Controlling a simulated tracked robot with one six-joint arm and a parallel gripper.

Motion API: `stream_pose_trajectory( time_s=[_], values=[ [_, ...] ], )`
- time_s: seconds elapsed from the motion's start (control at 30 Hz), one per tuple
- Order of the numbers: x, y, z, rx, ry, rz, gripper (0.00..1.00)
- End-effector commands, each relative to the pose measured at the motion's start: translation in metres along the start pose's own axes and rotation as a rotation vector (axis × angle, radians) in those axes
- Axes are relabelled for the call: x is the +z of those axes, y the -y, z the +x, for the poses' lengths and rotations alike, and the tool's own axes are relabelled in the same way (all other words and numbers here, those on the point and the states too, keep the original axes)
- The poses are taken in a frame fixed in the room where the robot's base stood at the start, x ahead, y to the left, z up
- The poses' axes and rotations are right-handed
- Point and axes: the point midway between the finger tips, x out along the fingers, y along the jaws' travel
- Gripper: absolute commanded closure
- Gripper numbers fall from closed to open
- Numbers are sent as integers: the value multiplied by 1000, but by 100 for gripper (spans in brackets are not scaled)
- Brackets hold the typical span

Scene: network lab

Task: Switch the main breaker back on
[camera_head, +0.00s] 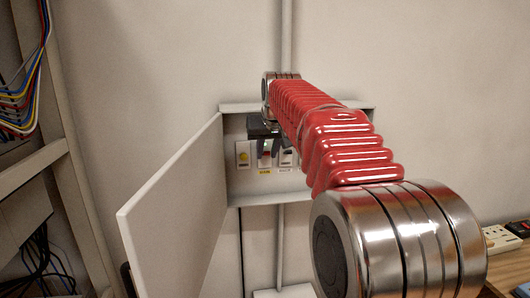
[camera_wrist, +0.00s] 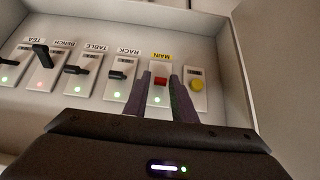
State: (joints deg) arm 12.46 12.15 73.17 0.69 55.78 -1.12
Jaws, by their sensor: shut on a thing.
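The main breaker (camera_wrist: 157,95) has a red lever (camera_wrist: 161,82), a yellow MAIN label (camera_wrist: 162,56) and a lit green light below the lever. My gripper (camera_wrist: 160,76) has one finger on each side of the red lever, closed on it in the wrist view. In the head view my gripper (camera_head: 265,141) is inside the open breaker box (camera_head: 296,197), in front of the main breaker, and hides part of it.
The box door (camera_head: 180,207) stands open to the left. A yellow button (camera_wrist: 197,86) sits beside the main breaker. RACK (camera_wrist: 121,76), TABLE (camera_wrist: 79,71), BENCH (camera_wrist: 42,62) and TEA (camera_wrist: 10,62) breakers line the other side. BENCH's lever sits differently, its light reddish.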

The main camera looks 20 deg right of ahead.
Motion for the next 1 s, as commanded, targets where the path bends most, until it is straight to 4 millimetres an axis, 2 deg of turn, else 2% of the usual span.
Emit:
stream_pose_trajectory(
  time_s=[0.13, 0.4, 0.57, 0.67, 1.0],
  values=[
    [-2, 1, -1, -1, -6, 0, 67],
    [-1, 0, -2, -1, -3, 0, 67],
    [-1, 0, -11, 0, -4, 0, 67],
    [-1, 0, -22, 0, -5, 0, 67],
    [-2, 0, -80, -1, -6, 0, 67]
  ],
)
